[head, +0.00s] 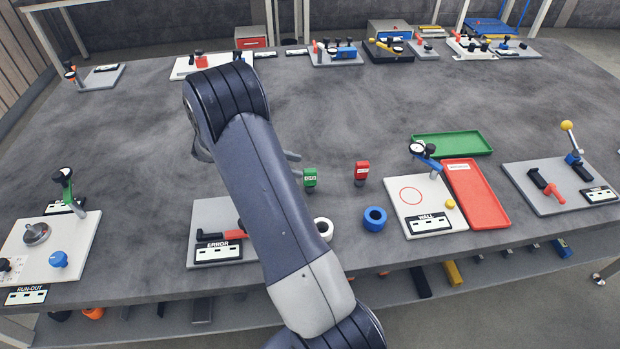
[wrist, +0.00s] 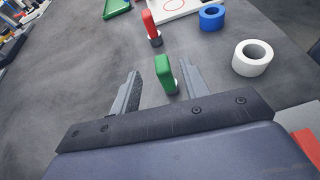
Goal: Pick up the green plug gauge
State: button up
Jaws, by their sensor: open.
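The green plug gauge (head: 310,177) stands upright on the grey table, just right of my forearm in the head view. In the wrist view the green plug gauge (wrist: 164,70) shows between the two fingers, closer to the right one. Its lower end is partly visible there. My gripper (wrist: 160,72) is open with nothing held. In the head view my gripper (head: 295,164) is mostly hidden behind my arm, with its fingertips pointing at the gauge. I cannot tell whether a finger touches it.
A red plug gauge (head: 362,172) stands to the right of the green one. A white ring (head: 323,228) and a blue ring (head: 375,218) lie nearer the front edge. A red tray (head: 474,194) and green tray (head: 452,145) lie right. The table behind the gauges is clear.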

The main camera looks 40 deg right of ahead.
aim_at(316, 184)
jog(key=x, duration=0.2)
jog(key=p+x, duration=0.1)
jog(key=x, duration=0.2)
jog(key=p+x, duration=0.1)
jog(key=x, duration=0.1)
jog(key=shift+s+f, duration=0.1)
jog(key=shift+f, duration=0.35)
jog(key=shift+c, duration=0.3)
grip_shut()
